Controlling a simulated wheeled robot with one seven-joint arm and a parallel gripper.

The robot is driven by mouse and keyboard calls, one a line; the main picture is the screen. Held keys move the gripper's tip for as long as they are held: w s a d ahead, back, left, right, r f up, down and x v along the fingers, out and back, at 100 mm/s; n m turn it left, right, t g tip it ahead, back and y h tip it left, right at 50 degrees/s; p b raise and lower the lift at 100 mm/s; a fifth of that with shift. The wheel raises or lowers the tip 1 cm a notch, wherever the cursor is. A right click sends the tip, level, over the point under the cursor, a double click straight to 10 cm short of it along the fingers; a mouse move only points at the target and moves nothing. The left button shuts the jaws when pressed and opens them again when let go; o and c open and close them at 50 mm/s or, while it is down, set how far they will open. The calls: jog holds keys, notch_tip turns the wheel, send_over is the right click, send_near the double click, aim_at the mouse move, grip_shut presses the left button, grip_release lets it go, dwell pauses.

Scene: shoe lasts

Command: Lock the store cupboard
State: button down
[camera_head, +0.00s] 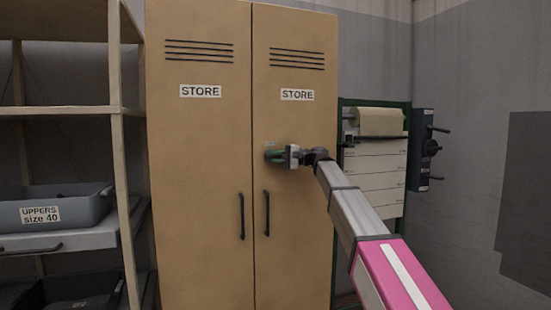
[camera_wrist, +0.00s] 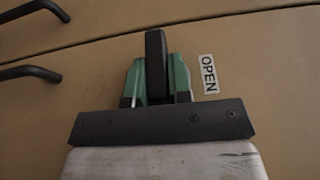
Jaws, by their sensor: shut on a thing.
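The store cupboard (camera_head: 200,140) is tan, with two tall doors, each labelled STORE, and both look closed. My gripper (camera_head: 272,156) is at the right door (camera_head: 295,210), above its handle. In the wrist view, my gripper's green fingers (camera_wrist: 157,78) are shut on a black latch lever (camera_wrist: 156,52), one finger on each side. An OPEN label (camera_wrist: 208,74) is on the door beside the fingers. The lever's base is hidden behind the gripper. In the head view the lever is too small and covered to make out.
Black door handles (camera_head: 241,216) show on both doors, and also in the wrist view (camera_wrist: 30,72). Shelving with a grey UPPERS size 40 bin (camera_head: 85,207) stands left. A green-framed paper roll stand (camera_head: 376,165) and a dark blue wall device (camera_head: 421,150) are right.

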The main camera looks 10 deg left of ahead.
jog(key=c, duration=1)
grip_release()
jog(key=shift+c, duration=0.2)
jog(key=w+d, duration=0.1)
jog(key=d, duration=0.9)
jog(key=shift+w+d, duration=0.35)
jog(key=shift+f, duration=0.15)
jog(key=s+d+f+m+t+h, duration=0.1)
jog(key=s+d+f+h, duration=0.3)
jog(key=f, duration=0.9)
jog(key=s+d+f+m+t+h, duration=0.15)
jog(key=d+f, duration=0.45)
jog(key=f, duration=0.8)
jog(key=s+d+f+m+t+h, duration=0.1)
jog(key=s+d+f+t+h, duration=0.2)
jog(key=f, duration=1)
jog(key=s+d+f+n+g+h, duration=0.1)
jog(key=s+d+f+h, duration=0.8)
jog(key=s+d+f, duration=1)
notch_tip(320, 180, down, 2)
jog(key=shift+d+f+n+g, duration=0.2)
jog(key=shift+d+n+g, duration=0.15)
jog(key=shift+d+g, duration=0.35)
